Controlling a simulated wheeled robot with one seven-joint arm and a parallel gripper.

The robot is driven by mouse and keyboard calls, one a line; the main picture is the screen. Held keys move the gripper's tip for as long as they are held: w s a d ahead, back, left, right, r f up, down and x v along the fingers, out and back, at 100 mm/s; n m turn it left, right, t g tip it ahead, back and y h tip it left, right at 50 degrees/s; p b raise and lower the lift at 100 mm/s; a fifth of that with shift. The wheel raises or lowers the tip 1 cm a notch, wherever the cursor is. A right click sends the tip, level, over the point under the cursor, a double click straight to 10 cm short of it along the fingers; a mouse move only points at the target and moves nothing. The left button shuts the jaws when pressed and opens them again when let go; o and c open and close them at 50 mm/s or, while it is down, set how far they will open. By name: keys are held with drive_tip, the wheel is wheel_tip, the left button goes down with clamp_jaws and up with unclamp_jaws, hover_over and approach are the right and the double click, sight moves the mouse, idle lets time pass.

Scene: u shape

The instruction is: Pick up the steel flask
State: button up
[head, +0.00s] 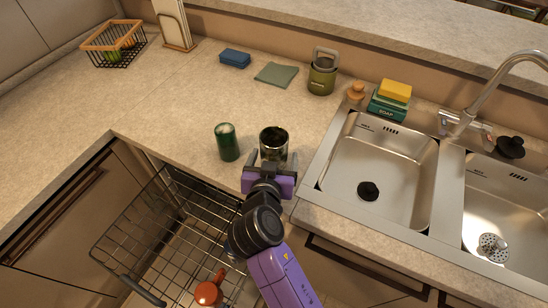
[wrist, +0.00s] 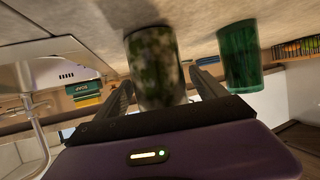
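The steel flask appears to be the dark, shiny, open-topped metal cylinder (head: 273,143) standing on the counter near its front edge. In the wrist view, which is upside down, the flask (wrist: 156,65) has a mottled, reflective side. My gripper (head: 273,160) is open at the flask's near side. In the wrist view its fingers (wrist: 163,85) lie one on each side of the flask, with a small gap on the right; contact on the left is hard to tell. A dark green cup (head: 228,143) stands just left of the flask, also visible in the wrist view (wrist: 240,56).
The double sink (head: 378,165) is to the right. An olive canister with a handle (head: 321,78), a folded cloth (head: 277,75) and a blue sponge (head: 235,58) are at the back. An open wire rack (head: 150,235) holding a red-orange item (head: 209,292) is below left.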

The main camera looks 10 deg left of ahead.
clamp_jaws()
drive_tip(key=shift+r, duration=0.3)
